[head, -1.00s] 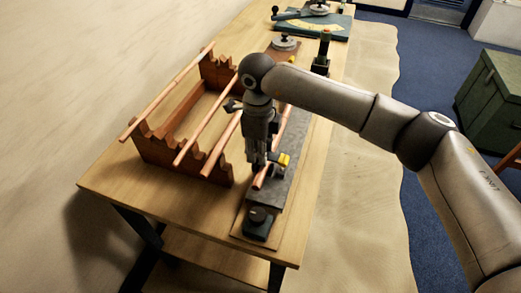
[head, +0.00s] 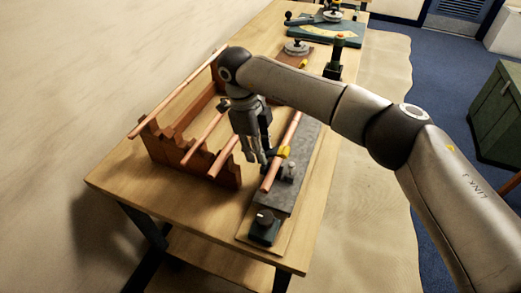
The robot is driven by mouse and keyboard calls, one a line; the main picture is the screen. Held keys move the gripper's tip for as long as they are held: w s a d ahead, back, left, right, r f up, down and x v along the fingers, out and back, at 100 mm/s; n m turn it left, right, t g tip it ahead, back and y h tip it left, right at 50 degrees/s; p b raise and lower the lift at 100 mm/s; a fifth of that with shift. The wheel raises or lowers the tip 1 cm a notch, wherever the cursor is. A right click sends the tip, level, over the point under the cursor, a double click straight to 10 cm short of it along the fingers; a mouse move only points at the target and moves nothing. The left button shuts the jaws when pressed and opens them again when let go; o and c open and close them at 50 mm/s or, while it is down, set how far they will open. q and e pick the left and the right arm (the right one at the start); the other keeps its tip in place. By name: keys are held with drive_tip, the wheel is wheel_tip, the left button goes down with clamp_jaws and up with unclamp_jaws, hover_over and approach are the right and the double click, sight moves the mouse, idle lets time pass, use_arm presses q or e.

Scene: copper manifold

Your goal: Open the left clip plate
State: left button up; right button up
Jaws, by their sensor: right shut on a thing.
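The grey fixture block (head: 290,196) lies along the table with a copper pipe (head: 271,181) on it. A clip plate with a yellow part (head: 284,152) sits across the pipe near the block's near end. My right gripper (head: 256,158) points down just left of the yellow part. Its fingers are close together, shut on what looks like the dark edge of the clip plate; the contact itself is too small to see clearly. My left gripper is not in view.
A brown notched rack (head: 190,160) holding several copper pipes stands close on the left. A dark clamp (head: 265,226) is at the block's near end.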

drive_tip(key=shift+w+a+f+h+b, duration=0.1)
drive_tip(key=shift+a+f+h+b, duration=0.25)
drive_tip(key=shift+a, duration=0.2)
drive_tip(key=shift+f, duration=0.15)
drive_tip(key=h+b, duration=0.1)
drive_tip(key=b, duration=0.2)
drive_tip(key=shift+w+a+f+g+h, duration=0.1)
drive_tip(key=shift+a+f+g+h, duration=0.15)
drive_tip(key=shift+a+f+g, duration=0.15)
drive_tip(key=o, duration=0.9)
drive_tip(key=shift+w+r, duration=0.1)
drive_tip(key=shift+d+r, duration=0.1)
